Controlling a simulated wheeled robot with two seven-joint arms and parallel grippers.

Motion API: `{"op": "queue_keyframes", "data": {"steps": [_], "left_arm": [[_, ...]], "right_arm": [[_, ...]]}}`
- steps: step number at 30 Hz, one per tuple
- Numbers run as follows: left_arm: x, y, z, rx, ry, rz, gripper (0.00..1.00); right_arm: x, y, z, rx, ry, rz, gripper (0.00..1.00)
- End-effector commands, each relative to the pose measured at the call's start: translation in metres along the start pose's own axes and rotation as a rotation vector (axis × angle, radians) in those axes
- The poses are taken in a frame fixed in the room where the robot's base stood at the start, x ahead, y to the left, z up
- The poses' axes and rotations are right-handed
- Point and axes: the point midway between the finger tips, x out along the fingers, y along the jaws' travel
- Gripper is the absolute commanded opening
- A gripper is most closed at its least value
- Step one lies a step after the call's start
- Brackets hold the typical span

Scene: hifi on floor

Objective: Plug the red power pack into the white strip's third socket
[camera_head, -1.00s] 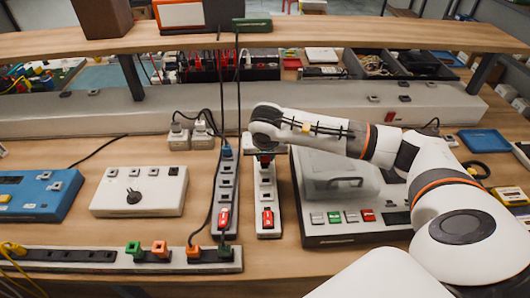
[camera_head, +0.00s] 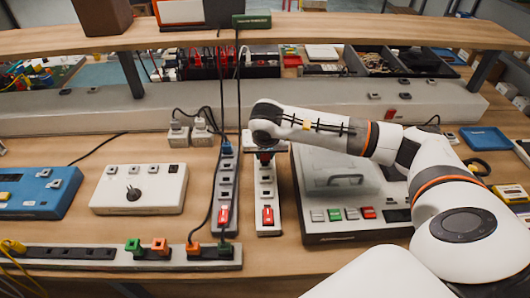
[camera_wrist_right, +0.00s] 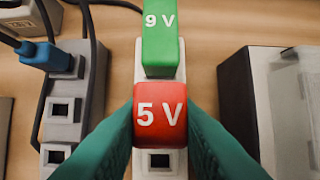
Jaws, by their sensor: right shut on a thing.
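The red power pack (camera_wrist_right: 160,114), marked 5 V, is between the teal fingers of my right gripper (camera_wrist_right: 160,120) in the right wrist view. It is over the white strip (camera_wrist_right: 158,161), in line with it. One open socket shows just below the pack. A green 9 V pack (camera_wrist_right: 160,45) sits on the strip directly beyond it. The red pack's underside is hidden, so I cannot tell whether it touches a socket. In the head view my right gripper (camera_head: 265,150) covers the upper part of the white strip (camera_head: 266,190). My left gripper is not in view.
A grey strip (camera_head: 226,190) with a blue plug (camera_head: 227,148) and cords runs close on the left. A device with a clear lid (camera_head: 340,172) stands close on the right. A shelf (camera_head: 300,32) crosses behind.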

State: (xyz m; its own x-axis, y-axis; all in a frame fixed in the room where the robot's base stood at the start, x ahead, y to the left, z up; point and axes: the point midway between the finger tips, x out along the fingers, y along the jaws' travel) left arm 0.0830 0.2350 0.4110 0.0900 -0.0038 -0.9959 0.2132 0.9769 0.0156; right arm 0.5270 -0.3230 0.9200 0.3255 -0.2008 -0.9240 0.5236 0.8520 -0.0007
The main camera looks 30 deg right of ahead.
Motion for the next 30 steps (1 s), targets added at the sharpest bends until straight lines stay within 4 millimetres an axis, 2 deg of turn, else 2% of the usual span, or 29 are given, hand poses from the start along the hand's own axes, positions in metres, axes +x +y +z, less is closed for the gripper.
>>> {"op": "queue_keyframes", "data": {"steps": [30], "left_arm": [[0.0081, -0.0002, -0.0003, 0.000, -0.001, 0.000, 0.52]], "right_arm": [[0.0072, -0.0001, -0.0028, 0.000, -0.001, 0.000, 0.07]]}}
